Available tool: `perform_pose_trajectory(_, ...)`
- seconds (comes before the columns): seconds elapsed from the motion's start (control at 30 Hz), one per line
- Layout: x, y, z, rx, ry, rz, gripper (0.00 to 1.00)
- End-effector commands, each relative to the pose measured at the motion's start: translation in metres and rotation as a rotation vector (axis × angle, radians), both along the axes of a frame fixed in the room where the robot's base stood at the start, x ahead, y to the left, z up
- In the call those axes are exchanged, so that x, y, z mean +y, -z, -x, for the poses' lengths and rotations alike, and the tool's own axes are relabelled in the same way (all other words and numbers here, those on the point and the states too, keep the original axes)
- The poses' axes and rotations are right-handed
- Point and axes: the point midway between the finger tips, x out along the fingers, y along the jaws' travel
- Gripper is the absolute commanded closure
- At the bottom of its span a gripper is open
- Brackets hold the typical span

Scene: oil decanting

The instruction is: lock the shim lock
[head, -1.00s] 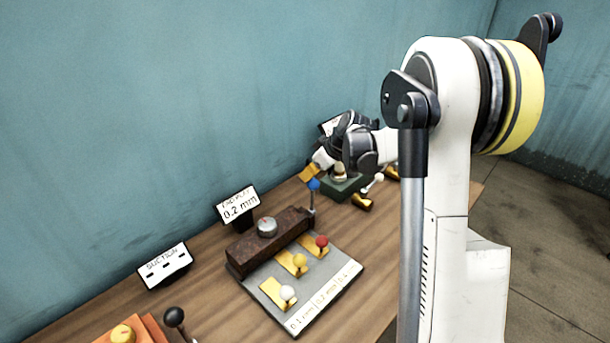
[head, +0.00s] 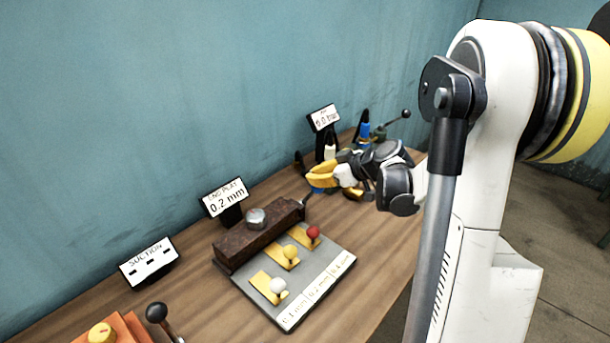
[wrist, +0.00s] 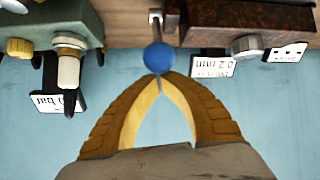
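The shim lock appears to be the thin lever with a blue ball knob (wrist: 158,58) at the right end of the rusty brown block (head: 262,235). In the head view the lever leans right, away from the block, and its knob is mostly covered by my yellow gripper (head: 322,176). In the wrist view the fingertips (wrist: 159,77) are nearly together, right at the ball's edge. The ball sits at or just beyond the tips and does not look clasped between them. I cannot tell whether they press on it.
A grey plate (head: 300,310) with white, yellow and red knobbed shims lies before the block. Display signs (head: 225,198) stand behind it. A green device (wrist: 60,25) stands beside the lever. An orange unit (head: 115,330) is at the near left.

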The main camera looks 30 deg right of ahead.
Motion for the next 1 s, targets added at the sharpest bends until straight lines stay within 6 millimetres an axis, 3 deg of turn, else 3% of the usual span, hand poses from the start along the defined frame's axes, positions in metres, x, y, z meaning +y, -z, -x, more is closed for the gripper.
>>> perform_pose_trajectory(0.4,-0.014,0.022,0.037,0.002,0.002,0.001,1.0)
perform_pose_trajectory(1.0,-0.018,0.031,0.048,0.002,0.0,0.001,1.0)
